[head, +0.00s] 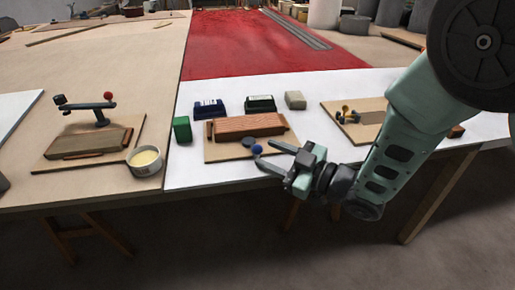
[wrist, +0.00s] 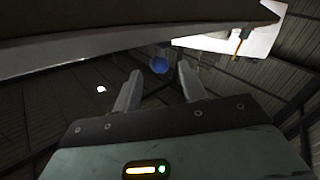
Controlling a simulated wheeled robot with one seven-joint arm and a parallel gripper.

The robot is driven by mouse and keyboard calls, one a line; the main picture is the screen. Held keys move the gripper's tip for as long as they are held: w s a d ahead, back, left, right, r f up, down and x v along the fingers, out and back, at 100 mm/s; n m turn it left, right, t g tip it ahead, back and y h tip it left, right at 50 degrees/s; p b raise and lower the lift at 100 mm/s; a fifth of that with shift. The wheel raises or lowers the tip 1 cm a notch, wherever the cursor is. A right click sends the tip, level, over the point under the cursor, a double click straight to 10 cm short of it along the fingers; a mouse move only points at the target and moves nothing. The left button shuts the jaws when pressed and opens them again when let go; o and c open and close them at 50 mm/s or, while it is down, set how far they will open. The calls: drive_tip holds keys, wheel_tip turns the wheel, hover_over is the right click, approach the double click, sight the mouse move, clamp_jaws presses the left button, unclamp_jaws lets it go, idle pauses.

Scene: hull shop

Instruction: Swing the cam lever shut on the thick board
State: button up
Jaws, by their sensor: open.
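The thick board (head: 248,125) is a reddish-brown block lying on a wooden base (head: 225,154) on the white part of the table. A blue ball knob (head: 257,149) shows at the front of this block, with a small dark part beside it; the rest of the cam lever cannot be made out. My gripper (head: 264,154) is open, reaching in from the right with its fingertips close to the blue knob. In the wrist view the blue knob (wrist: 160,65) shows between the tips of my open gripper (wrist: 158,84). Contact cannot be told.
A second base at left carries a lever with a red knob (head: 108,96); a bowl (head: 145,161) stands beside it. A third base at right has a yellow knob (head: 345,109). A green block (head: 182,129), dark boxes (head: 209,108) and a grey block (head: 295,100) stand nearby.

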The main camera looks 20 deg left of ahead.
sight(261, 151)
drive_tip(key=shift+x, duration=2.15)
drive_tip(key=shift+c, duration=0.3)
clamp_jaws()
